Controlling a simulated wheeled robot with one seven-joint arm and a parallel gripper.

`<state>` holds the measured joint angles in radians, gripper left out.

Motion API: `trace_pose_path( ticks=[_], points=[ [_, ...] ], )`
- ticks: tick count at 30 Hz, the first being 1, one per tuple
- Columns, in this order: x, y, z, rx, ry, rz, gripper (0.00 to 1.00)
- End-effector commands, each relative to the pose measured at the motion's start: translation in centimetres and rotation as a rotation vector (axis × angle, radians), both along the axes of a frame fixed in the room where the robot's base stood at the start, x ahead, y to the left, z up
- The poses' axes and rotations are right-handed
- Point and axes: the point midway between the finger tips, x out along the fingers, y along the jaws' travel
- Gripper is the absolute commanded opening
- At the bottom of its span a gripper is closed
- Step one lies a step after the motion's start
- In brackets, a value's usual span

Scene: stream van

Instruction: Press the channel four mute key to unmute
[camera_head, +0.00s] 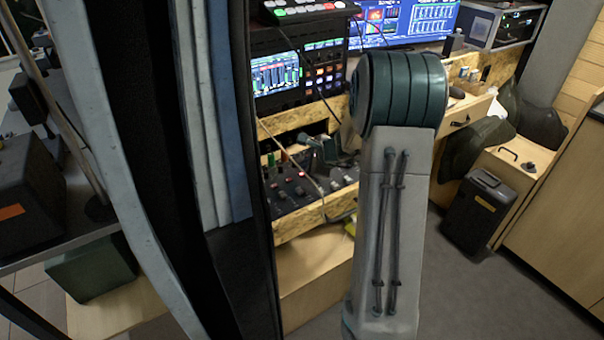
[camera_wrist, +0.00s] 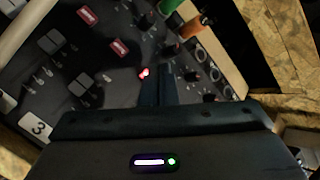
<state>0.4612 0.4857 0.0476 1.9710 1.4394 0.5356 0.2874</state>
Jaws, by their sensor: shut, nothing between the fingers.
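The audio mixer panel (camera_head: 290,204) sits in the wooden desk in the head view, partly hidden by my arm. In the wrist view its dark face (camera_wrist: 108,62) fills the upper left. A small glowing red light (camera_wrist: 145,73) lies just left of my fingertips. My gripper (camera_wrist: 160,73) is shut and empty, with its fingertips over the panel beside that light. I cannot tell whether they touch a key. A plate marked 3 (camera_wrist: 38,128) shows at lower left. I cannot pick out which key is channel four's mute.
Green (camera_wrist: 172,6) and orange (camera_wrist: 190,29) plugs stand at the panel's upper edge. Red labels (camera_wrist: 120,47) and knobs lie around the fingers. A video switcher (camera_head: 300,80) stands above the mixer. A dark bin (camera_head: 480,212) stands at right. A post (camera_head: 200,110) stands at left.

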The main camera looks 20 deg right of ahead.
Motion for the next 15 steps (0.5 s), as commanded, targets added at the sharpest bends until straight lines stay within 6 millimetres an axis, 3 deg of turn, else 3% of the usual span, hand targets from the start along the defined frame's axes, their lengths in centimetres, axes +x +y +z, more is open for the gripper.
trace_pose_path(
  ticks=[15],
  points=[
    [0.00,-0.01,-0.44,0.000,0.000,0.000,0.00]
  ],
)
